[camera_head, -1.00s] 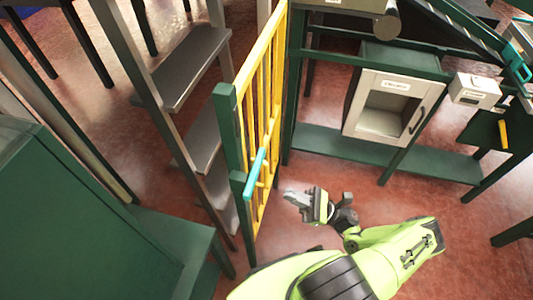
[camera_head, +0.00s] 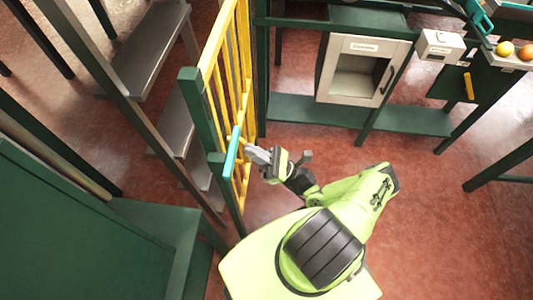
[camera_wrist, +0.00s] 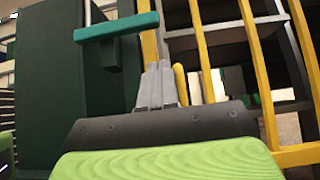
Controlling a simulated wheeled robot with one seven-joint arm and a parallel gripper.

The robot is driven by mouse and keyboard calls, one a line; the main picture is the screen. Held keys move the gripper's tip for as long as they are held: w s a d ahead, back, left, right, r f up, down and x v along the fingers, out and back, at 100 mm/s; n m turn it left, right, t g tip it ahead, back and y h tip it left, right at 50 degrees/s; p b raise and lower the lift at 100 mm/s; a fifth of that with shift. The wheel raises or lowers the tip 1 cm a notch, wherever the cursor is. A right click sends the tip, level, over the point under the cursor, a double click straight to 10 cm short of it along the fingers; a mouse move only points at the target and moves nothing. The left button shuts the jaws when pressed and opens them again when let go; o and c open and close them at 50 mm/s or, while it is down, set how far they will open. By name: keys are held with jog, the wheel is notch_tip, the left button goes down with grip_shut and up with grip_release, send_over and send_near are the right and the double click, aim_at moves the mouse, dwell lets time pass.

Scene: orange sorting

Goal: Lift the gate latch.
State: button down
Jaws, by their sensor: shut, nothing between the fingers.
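The gate (camera_head: 240,70) is a row of yellow bars beside a dark green post (camera_head: 199,120). The latch is a teal bar (camera_head: 231,153) near the post, tilted in the head view. In the wrist view the teal latch (camera_wrist: 117,27) lies nearly level at upper left, with a dark block below it. My gripper (camera_head: 250,152) is shut and empty, just right of the latch. In the wrist view its grey fingertips (camera_wrist: 158,68) are together, below and right of the latch's right end, and look apart from it.
Grey steps (camera_head: 150,52) stand behind the gate. A green cabinet (camera_head: 75,225) fills the lower left. A white box with an open front (camera_head: 362,75) sits on a green shelf. An orange (camera_head: 526,52) lies at upper right. Red floor is clear on the right.

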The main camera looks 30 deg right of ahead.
jog(key=r, duration=0.3)
jog(key=a+r+p, duration=0.1)
jog(key=r, duration=0.1)
jog(key=shift+w+r, duration=0.1)
jog(key=shift+w, duration=0.25)
jog(key=shift+n, duration=0.3)
